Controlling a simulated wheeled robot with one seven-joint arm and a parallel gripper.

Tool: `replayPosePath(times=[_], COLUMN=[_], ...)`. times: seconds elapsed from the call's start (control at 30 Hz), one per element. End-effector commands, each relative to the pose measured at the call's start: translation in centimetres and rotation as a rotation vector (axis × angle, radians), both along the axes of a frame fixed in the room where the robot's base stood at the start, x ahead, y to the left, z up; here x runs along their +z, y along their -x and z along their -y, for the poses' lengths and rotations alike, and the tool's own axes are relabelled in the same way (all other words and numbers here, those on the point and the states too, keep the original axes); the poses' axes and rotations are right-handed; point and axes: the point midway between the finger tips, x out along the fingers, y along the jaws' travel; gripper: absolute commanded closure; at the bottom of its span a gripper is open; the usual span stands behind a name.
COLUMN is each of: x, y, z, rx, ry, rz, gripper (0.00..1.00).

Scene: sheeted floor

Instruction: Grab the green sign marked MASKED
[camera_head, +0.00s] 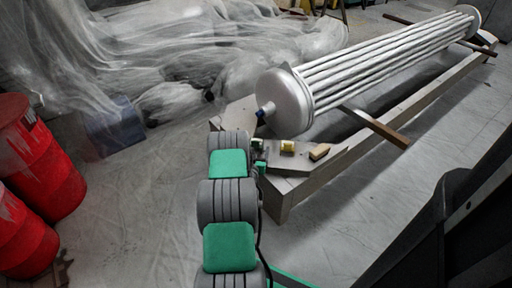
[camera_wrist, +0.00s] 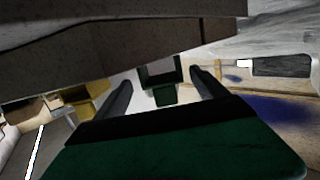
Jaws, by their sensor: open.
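In the wrist view a dark green piece (camera_wrist: 164,94), likely the sign, shows ahead between the two fingers of my gripper (camera_wrist: 160,80). It has an upright dark frame behind a smaller green block, and no lettering is readable on it. My gripper is open, with one dark finger on each side of the piece and no contact visible. In the head view my arm reaches up to the near end of the low platform (camera_head: 285,188). My gripper is largely hidden there behind the arm, and I cannot clearly pick out the sign.
A yellowish block (camera_head: 287,147) and a tan block (camera_head: 319,152) lie on the platform, right of my arm. A metal tube bundle (camera_head: 370,62) lies along it. Red barrels (camera_head: 38,150) stand at left. A large grey surface (camera_wrist: 110,45) crosses the top of the wrist view.

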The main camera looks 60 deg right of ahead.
Motion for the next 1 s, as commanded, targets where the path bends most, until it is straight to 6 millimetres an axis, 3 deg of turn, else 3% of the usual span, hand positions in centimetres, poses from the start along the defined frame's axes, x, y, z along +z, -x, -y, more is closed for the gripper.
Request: replayPosePath(times=[0.2, 0.47, 1.0], x=[-0.7, -0.5, -0.5], y=[-1.3, -1.6, -1.6], z=[3.6, 4.2, 4.1], rx=[-0.002, 0.001, 0.001], ry=[0.002, -0.001, -0.001], rz=[0.001, -0.001, 0.0], gripper=[0.18, 0.18, 0.61])
